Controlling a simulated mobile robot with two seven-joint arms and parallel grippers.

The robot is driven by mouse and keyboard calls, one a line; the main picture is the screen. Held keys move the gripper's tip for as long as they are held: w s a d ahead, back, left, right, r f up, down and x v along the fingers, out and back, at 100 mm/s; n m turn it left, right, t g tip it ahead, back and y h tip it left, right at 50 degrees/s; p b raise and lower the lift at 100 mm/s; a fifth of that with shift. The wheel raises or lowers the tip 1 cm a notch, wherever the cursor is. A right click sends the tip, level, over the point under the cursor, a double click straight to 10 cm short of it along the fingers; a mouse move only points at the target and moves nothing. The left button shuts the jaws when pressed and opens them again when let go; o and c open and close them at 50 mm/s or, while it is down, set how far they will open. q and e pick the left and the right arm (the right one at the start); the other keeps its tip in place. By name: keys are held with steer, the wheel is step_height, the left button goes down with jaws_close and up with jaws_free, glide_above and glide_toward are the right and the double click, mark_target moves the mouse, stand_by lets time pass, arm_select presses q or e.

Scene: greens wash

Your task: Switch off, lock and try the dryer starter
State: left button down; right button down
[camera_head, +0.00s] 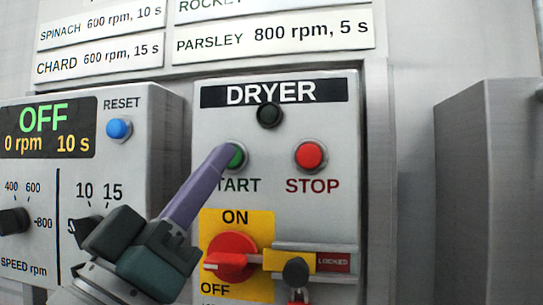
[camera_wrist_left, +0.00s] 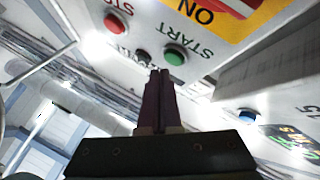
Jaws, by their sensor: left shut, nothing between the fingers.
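The dryer starter panel (camera_head: 340,215) faces me in the head view. Its lamp (camera_head: 269,115) is dark. My left gripper (camera_head: 222,150) is shut and empty, its fingertips over the left part of the green START button (camera_head: 237,157); I cannot tell whether they touch. In the left wrist view the fingertips (camera_wrist_left: 160,73) are just beside the green button (camera_wrist_left: 174,54). The red STOP button (camera_head: 310,156) is clear. The red rotary switch (camera_head: 232,252) sits on a yellow ON/OFF plate, its handle roughly level. A slide beside it shows LOCKED (camera_head: 333,262), with a grey knob-like part (camera_head: 296,271) in front.
To the left, a speed control box reads OFF, 0 rpm, 10 s (camera_head: 43,130), with a blue RESET button (camera_head: 119,128) and dials (camera_head: 13,221). Recipe labels (camera_head: 273,42) hang above. A grey box (camera_head: 490,190) juts out at the right.

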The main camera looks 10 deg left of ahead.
arm_select(q)
steer(key=shift+w, duration=0.1)
stand_by(0.6)
steer(key=shift+w, duration=0.35)
steer(key=shift+w+b, duration=0.45)
stand_by(0.6)
steer(key=shift+s, duration=0.1)
steer(key=shift+s+p, duration=0.5)
steer(key=shift+s, duration=0.3)
steer(key=shift+s, duration=0.1)
steer(key=s+p, duration=0.2)
steer(key=s, duration=0.2)
steer(key=shift+s, duration=0.4)
